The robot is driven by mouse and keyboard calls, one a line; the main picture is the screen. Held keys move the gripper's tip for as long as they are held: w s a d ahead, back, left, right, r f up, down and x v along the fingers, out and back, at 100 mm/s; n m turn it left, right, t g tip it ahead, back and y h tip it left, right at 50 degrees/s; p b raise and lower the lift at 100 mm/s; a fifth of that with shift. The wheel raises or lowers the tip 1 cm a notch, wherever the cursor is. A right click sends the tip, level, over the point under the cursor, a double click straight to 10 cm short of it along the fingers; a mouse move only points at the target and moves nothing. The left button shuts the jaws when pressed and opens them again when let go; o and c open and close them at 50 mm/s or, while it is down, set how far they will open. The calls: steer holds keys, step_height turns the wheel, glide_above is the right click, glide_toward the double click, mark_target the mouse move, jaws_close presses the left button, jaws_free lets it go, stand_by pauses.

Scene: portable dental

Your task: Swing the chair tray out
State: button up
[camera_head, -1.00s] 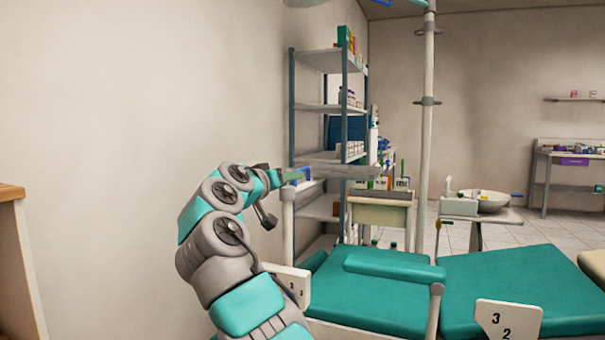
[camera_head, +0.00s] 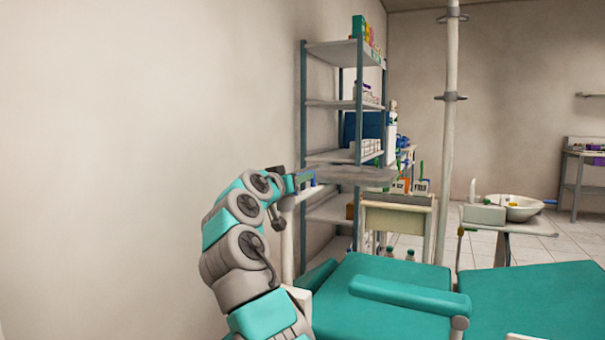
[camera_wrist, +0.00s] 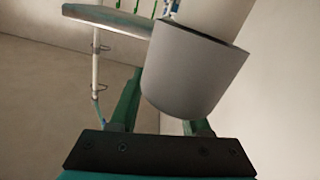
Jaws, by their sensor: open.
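The chair tray (camera_head: 362,176) is a flat grey plate in the middle of the head view, level above the teal dental chair (camera_head: 398,280). A pale upright post (camera_head: 287,245) stands below its left end, partly behind my arm. My gripper (camera_head: 293,183) is at the tray's left end, by a blue part; contact cannot be told from here. In the wrist view a plate that looks like the tray (camera_wrist: 112,20) shows at upper left. A grey cylindrical part (camera_wrist: 190,72) overlaps the space between the open fingers of my gripper (camera_wrist: 162,112) and hides part of them.
A shelf rack (camera_head: 345,105) with boxes stands behind the tray. A pale cabinet (camera_head: 398,222) with bottles on it and a white pole (camera_head: 450,120) stand beyond the chair. A basin (camera_head: 520,206) is at right. A plain wall (camera_head: 130,150) fills the left.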

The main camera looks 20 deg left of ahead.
steer(key=shift+w+d+p, duration=0.1)
steer(key=shift+w+p, duration=0.2)
steer(key=shift+w, duration=0.95)
jaws_close()
stand_by(0.6)
